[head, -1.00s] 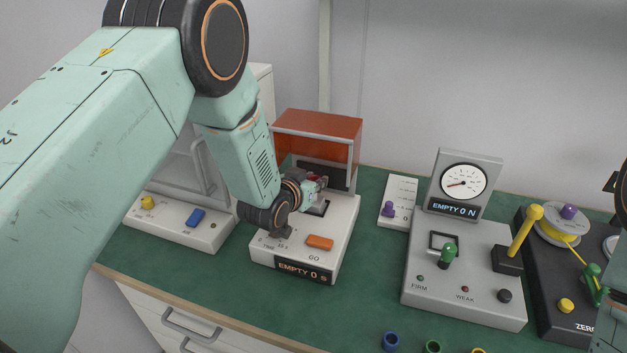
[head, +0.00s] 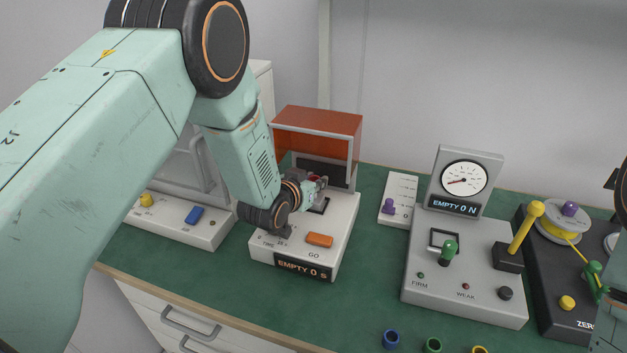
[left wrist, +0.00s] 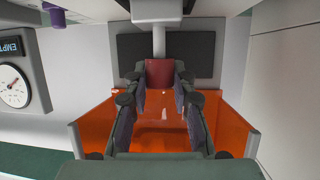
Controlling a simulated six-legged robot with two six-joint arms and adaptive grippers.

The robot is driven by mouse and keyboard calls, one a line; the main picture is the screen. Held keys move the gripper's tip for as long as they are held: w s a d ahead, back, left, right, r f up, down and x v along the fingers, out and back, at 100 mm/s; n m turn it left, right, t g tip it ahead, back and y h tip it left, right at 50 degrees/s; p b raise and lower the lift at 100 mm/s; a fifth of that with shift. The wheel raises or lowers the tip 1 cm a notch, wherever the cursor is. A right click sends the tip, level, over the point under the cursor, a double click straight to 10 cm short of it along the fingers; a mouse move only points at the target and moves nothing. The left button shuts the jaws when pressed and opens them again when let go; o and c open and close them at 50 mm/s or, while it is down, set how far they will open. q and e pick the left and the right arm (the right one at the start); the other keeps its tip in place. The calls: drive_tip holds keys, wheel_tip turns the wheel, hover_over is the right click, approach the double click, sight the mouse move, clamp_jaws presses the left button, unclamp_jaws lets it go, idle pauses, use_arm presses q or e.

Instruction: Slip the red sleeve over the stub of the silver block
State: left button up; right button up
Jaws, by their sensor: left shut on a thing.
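My left gripper (head: 320,183) is shut on the red sleeve (left wrist: 159,73), inside the white machine with the orange hood. In the left wrist view the fingers (left wrist: 159,88) grip the sleeve from both sides. A pale stub (left wrist: 159,42) runs from the silver block (left wrist: 157,11) in line with the sleeve, and its visible end meets the sleeve's edge. I cannot tell how far the sleeve is over the stub. In the head view the gripper mostly hides the sleeve. My right gripper is not in view.
The orange hood (head: 318,123) stands over the machine's rear. An orange button (head: 319,240) and an "EMPTY 0 s" display (head: 302,268) are at its front. A grey gauge station (head: 465,275) stands to the right.

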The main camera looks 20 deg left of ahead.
use_arm(q)
drive_tip(key=shift+f, duration=0.1)
drive_tip(key=o, duration=0.8)
drive_tip(key=o, duration=0.6)
drive_tip(key=shift+r+p, duration=2.8)
drive_tip(key=shift+r, duration=0.8)
drive_tip(key=shift+f, duration=0.2)
